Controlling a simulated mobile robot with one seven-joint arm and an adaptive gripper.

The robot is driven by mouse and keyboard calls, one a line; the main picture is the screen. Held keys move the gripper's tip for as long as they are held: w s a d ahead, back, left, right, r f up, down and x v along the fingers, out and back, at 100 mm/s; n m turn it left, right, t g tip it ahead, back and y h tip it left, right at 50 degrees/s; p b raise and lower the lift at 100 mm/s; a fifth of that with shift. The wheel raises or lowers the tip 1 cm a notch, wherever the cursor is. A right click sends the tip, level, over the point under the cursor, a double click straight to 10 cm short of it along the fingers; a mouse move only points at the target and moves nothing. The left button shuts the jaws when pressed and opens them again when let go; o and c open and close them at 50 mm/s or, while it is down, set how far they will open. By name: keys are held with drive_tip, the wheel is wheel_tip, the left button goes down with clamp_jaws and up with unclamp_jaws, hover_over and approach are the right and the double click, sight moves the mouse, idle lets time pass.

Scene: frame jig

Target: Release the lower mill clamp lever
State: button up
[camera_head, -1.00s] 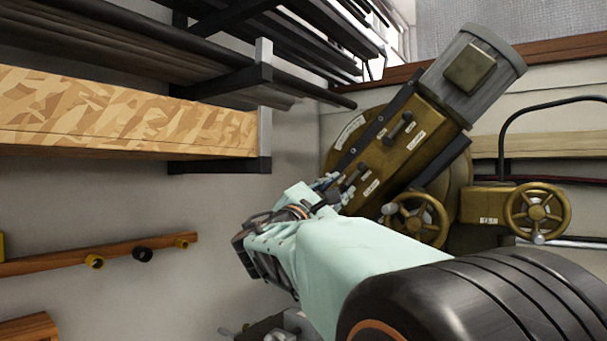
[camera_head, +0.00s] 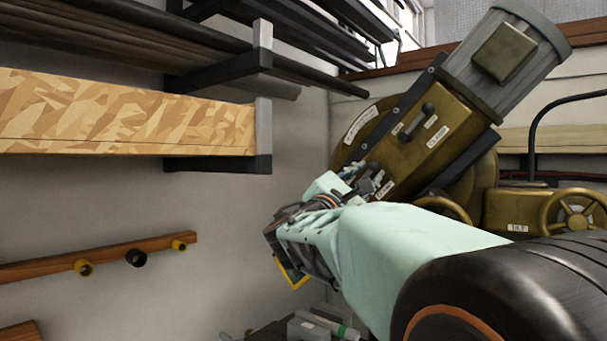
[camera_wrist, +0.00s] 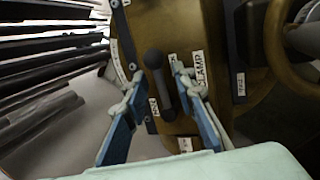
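The tilted brown mill head (camera_head: 408,160) has an upper dark clamp lever (camera_head: 415,122), which stands clear of my gripper. My gripper (camera_head: 358,176) is at the lower left of the mill head in the head view, where it mostly hides the lower lever. In the wrist view, a dark lever with a round knob (camera_wrist: 157,85) lies between the two blue-padded fingers of my gripper (camera_wrist: 156,80). The fingers are apart, with visible space on both sides of the lever. Contact is not visible. A CLAMP label (camera_wrist: 200,70) is beside the right finger.
A brown handwheel (camera_head: 575,215) is at the right of the mill. A wall shelf with a patterned wooden board (camera_head: 120,115) is at the left, with dark bars (camera_wrist: 40,75) on racks. A peg rail (camera_head: 100,262) is below. Grey items (camera_head: 310,325) lie at the bottom.

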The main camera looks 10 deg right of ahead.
drive_tip(key=shift+s, duration=0.1)
clamp_jaws()
